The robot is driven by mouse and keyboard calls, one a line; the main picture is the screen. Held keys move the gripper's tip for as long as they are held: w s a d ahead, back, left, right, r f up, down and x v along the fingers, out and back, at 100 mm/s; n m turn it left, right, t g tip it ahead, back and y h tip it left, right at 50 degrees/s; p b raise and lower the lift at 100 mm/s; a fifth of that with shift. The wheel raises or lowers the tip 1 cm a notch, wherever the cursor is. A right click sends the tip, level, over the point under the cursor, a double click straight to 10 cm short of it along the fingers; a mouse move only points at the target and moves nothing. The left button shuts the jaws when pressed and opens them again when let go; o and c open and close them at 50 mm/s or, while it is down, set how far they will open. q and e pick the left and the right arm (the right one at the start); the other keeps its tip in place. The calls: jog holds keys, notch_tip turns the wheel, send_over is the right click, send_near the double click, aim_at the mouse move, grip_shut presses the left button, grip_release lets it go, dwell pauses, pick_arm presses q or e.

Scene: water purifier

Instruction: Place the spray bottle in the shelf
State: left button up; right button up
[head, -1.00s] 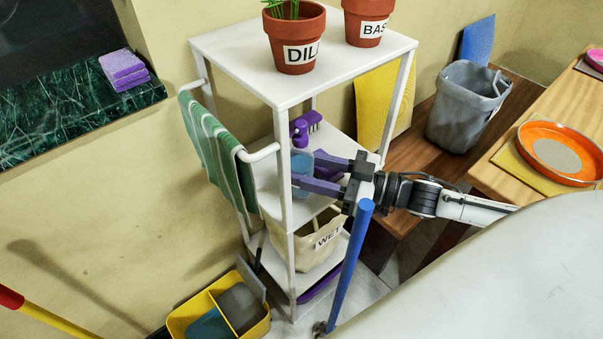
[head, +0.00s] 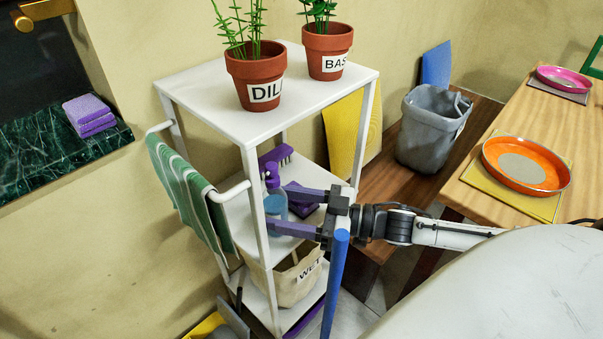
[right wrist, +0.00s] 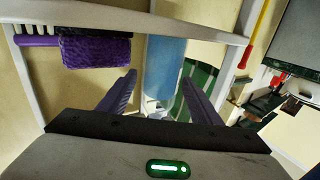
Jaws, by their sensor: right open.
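The spray bottle (head: 276,207), light blue with a purple top, stands upright on the middle level of the white shelf (head: 205,88), just behind its near post. My right gripper (head: 281,209) reaches in from the right with its purple fingers spread at the bottle. In the right wrist view the blue bottle (right wrist: 165,60) lies ahead between the open fingers of the right gripper (right wrist: 158,78), with no clear contact visible. The near post and the fingers hide part of the bottle in the head view. My left gripper is not in view.
A beige basket (head: 290,280) is on the level below. Potted plants (head: 257,75) stand on top. A striped towel (head: 188,190) hangs at the left. A blue pole (head: 336,280) stands close by the gripper.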

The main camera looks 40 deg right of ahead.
jog(key=p+v, duration=0.2)
jog(key=v, duration=0.9)
jog(key=shift+s+d, duration=0.25)
